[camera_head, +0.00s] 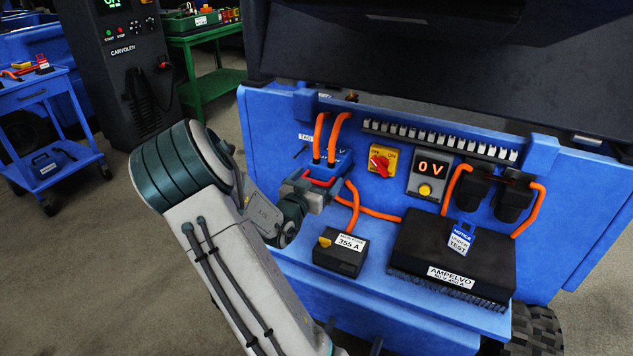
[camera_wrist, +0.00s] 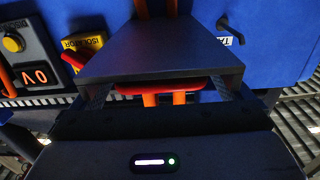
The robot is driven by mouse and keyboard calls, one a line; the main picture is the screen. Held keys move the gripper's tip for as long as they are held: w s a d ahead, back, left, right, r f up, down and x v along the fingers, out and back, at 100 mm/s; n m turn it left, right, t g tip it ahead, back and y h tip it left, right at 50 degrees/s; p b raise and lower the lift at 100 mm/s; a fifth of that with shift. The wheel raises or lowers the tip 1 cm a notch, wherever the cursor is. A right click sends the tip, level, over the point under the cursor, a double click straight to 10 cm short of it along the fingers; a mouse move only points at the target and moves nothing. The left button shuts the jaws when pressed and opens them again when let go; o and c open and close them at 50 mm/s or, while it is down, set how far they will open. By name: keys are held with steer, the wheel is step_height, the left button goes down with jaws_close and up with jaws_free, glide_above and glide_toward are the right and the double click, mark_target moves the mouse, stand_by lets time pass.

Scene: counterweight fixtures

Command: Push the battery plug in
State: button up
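The battery plug is a blue-grey block (camera_head: 340,160) with a red handle (camera_head: 318,181) and orange cables, at the panel's left. In the wrist view its dark block (camera_wrist: 160,60) fills the middle, with the red handle (camera_wrist: 165,86) below it. My gripper (camera_head: 308,187) is at the handle; one finger stands at each end, and the handle spans the gap between the fingers (camera_wrist: 165,92). It looks shut on the handle, though the contact is dim. The block's mating face is hidden, so I cannot tell how deep it sits.
Right of the plug are a red isolator switch (camera_head: 380,162) on a yellow plate and a display (camera_head: 433,170) reading 0 V. A fuse box (camera_head: 341,252) marked 355 A and a black controller (camera_head: 455,250) stand on the ledge below. Orange cables loop close by.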

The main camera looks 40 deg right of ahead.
steer(key=shift+a, duration=0.15)
steer(key=p+v, duration=0.1)
steer(key=v, duration=1.2)
steer(key=shift+s+a, duration=0.2)
steer(key=shift+a, duration=0.1)
